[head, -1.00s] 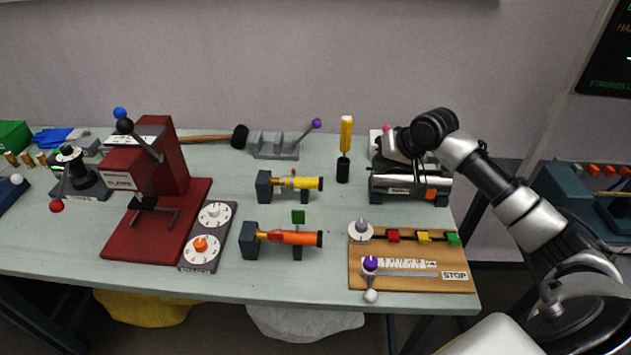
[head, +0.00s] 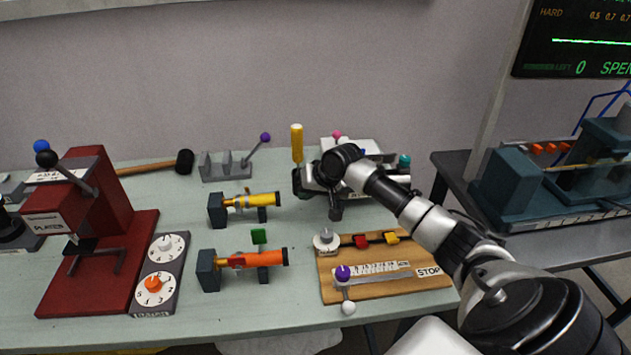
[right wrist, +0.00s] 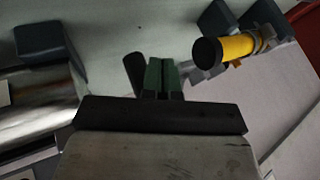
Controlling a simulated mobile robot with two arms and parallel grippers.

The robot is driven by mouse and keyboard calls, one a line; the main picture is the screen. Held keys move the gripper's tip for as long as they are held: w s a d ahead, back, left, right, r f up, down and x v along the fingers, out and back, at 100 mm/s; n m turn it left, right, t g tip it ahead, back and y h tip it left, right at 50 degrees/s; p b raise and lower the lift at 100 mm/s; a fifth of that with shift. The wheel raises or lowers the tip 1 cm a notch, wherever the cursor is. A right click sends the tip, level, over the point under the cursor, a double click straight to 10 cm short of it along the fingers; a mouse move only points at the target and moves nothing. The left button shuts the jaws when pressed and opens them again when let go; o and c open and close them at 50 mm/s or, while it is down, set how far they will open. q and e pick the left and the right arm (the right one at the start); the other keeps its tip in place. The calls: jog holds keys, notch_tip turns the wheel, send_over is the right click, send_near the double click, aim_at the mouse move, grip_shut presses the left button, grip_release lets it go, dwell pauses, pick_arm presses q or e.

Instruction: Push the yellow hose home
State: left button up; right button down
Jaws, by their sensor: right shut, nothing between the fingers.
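The yellow hose (head: 262,200) lies level in the rear dark holder (head: 216,210), with a brass fitting and a clamp at its left part. Its black open end faces right. How far it sits on the fitting is too small to tell. My right gripper (head: 305,189) is to the right of the hose's black end and apart from it, empty. In the right wrist view its green fingertips (right wrist: 163,73) are together, and the yellow hose (right wrist: 239,46) shows up and to the right of them. My left gripper is not in view.
The yellow-handled tool (head: 297,143) stands close by my right gripper. The orange hose (head: 270,258) in its holder is in front. The red press (head: 105,225) stands left; the wooden board (head: 400,285) with knobs lies front right. A silver cylinder (right wrist: 40,105) is left in the wrist view.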

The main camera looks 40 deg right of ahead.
aim_at(278, 194)
jog(key=w+a, duration=0.1)
jog(key=w+a+p, duration=0.1)
jog(key=a, duration=0.1)
jog(key=shift+w+a+f, duration=0.1)
jog(key=shift+a+f, duration=0.05)
jog(key=shift+a, duration=0.05)
jog(key=shift+w+a+f, duration=0.1)
jog(key=shift+w+a+p, duration=0.35)
jog(key=shift+a+p, duration=0.1)
jog(key=shift+a, duration=0.15)
jog(key=shift+w+a+p, duration=0.3)
jog(key=shift+a+p, duration=0.1)
jog(key=shift+a, duration=0.2)
jog(key=shift+w+a, duration=0.1)
